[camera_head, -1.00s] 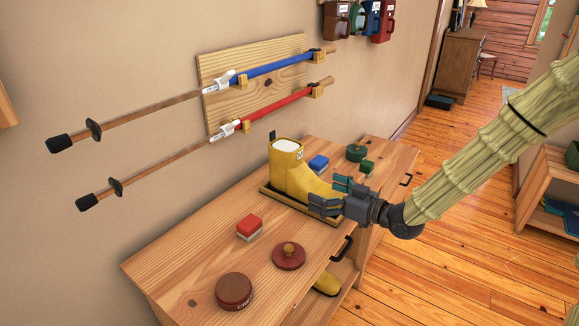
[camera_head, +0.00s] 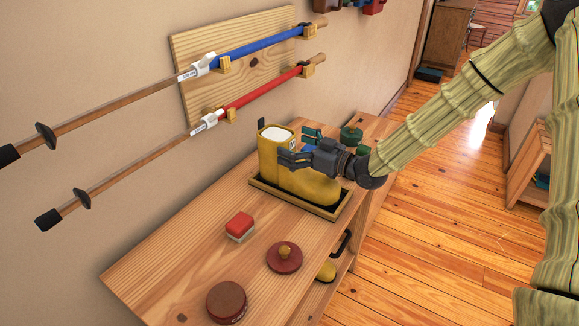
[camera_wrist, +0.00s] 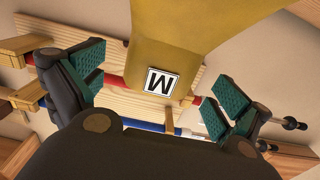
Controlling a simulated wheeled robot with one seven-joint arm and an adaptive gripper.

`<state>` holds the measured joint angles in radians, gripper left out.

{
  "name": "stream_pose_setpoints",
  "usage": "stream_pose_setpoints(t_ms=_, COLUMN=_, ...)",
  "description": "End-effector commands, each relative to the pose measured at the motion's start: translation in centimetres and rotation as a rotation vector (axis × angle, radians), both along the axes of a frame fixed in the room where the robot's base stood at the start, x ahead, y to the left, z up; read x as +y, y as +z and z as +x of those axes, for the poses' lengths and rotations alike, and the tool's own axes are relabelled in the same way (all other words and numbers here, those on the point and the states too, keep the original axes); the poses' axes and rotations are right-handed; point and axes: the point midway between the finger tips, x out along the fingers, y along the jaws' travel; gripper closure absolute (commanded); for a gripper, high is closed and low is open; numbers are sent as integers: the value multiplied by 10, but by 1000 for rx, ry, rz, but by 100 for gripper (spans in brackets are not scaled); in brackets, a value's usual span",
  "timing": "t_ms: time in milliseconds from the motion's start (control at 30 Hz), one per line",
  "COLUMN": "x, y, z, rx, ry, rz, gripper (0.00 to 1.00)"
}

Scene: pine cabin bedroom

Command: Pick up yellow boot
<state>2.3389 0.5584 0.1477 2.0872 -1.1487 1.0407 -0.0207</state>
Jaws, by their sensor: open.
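A yellow boot (camera_head: 308,184) stands upright on a shallow wooden tray (camera_head: 277,205) on the bench top. My gripper (camera_head: 297,147) is open beside the boot's upper shaft, its fingers pointing left toward the wall. In the wrist view the boot (camera_wrist: 190,30) fills the top centre, with a white tag marked with a letter facing me. The gripper's teal-padded fingers (camera_wrist: 150,92) are spread, one on each side of the boot's shaft in that picture. I cannot tell whether either pad touches it.
A red-and-white block (camera_head: 239,226), a red lidded tin (camera_head: 284,257) and a brown tin (camera_head: 226,302) sit on the near bench top (camera_head: 180,255). A green tin (camera_head: 351,136) stands behind my gripper. Two poles, blue (camera_head: 255,43) and red (camera_head: 262,94), hang on the wall board.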

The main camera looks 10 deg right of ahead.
Motion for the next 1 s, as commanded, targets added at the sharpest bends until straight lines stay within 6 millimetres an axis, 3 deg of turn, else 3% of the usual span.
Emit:
stream_pose_setpoints(t_ms=400, x=32, y=0, z=33, rx=-1, ry=-1, rz=-1, gripper=0)
stream_pose_setpoints(t_ms=667, x=34, y=0, z=35, rx=0, ry=-2, rz=0, gripper=0)
stream_pose_setpoints(t_ms=1000, x=34, y=0, z=35, rx=-1, ry=-2, rz=-1, gripper=62)
